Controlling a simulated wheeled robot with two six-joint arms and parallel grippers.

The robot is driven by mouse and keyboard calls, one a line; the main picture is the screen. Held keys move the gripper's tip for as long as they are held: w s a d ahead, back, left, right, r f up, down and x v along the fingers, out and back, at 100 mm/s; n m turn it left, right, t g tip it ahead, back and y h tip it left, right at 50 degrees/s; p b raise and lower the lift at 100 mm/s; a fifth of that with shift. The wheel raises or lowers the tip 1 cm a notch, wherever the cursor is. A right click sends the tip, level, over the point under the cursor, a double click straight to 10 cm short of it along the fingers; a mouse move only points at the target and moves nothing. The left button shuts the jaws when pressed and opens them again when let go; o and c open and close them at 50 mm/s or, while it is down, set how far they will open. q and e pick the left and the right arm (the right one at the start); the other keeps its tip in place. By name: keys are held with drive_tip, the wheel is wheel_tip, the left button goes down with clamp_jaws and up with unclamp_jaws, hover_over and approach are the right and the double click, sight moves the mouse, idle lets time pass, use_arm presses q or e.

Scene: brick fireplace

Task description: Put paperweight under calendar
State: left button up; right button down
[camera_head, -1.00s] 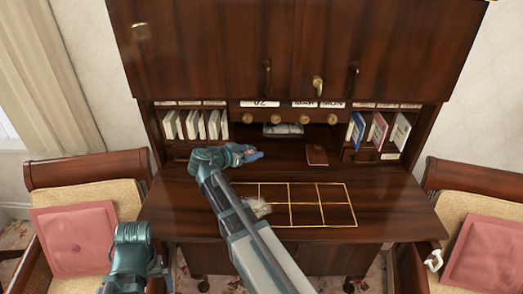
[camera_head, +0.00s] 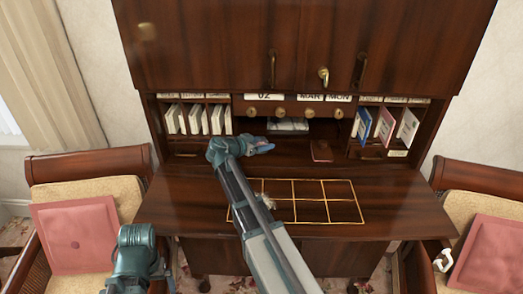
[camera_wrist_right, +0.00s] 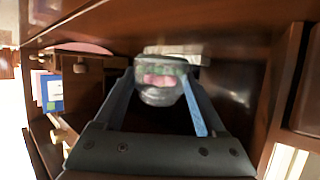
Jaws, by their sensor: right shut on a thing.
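The calendar (camera_head: 311,98) is a wooden strip with cards reading 02, MAR and MON and a row of round brass knobs under them. Below it is an open compartment. My right gripper (camera_head: 268,147) is in front of this compartment, toward its left side, just above the desk's back part. In the right wrist view, the gripper is shut on the paperweight (camera_wrist_right: 160,88), a clear glass dome with pink and green inside, held between two blue fingers. In the head view the paperweight is mostly hidden at the fingertips. Only part of my left arm shows; its gripper is out of view.
A pale stack (camera_head: 288,125) lies in the compartment, behind the paperweight. A reddish-brown notebook (camera_head: 321,151) lies right of my gripper. Book slots stand on both sides. A gold grid (camera_head: 325,200) marks the mostly clear desk (camera_head: 390,205); a small pale thing (camera_head: 268,201) is beside my arm.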

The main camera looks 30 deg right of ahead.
drive_tip(key=shift+f, duration=0.25)
drive_tip(key=shift+f+b, duration=0.5)
drive_tip(key=shift+f, duration=0.05)
drive_tip(key=shift+f, duration=0.1)
unclamp_jaws()
